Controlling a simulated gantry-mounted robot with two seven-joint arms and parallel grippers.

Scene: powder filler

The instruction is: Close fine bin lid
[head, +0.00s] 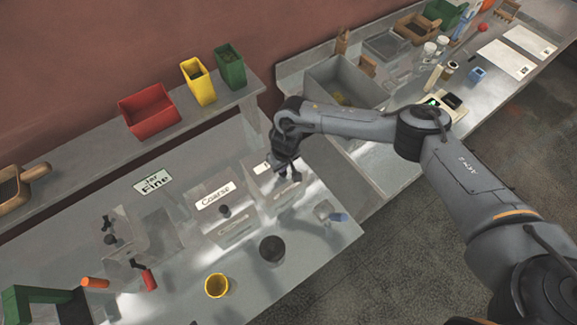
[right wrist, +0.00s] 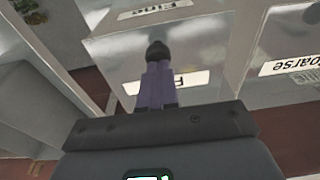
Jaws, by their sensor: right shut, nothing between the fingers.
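The fine bin (head: 258,186) is a shiny grey metal box beside the coarse bin (head: 236,229). In the right wrist view its "Fine" label (right wrist: 155,11) shows upside down on the metal surface. My right gripper (head: 289,176) is over the fine bin, with its fingers shut and empty. In the right wrist view the shut fingers (right wrist: 157,87) point at a dark round knob (right wrist: 157,51), which looks very near or touching their tips. The arm partly hides the bin, and I cannot tell how far its lid is closed. My left gripper is out of view.
The coarse bin has a dark lid knob (head: 225,210). A dark round container (head: 272,249) and a yellow cup (head: 216,286) stand in front. A "Jar Fine" sign (head: 153,181) lies behind. Red (head: 149,110), yellow and green bins line the shelf. A grey tub (head: 345,85) stands farther right.

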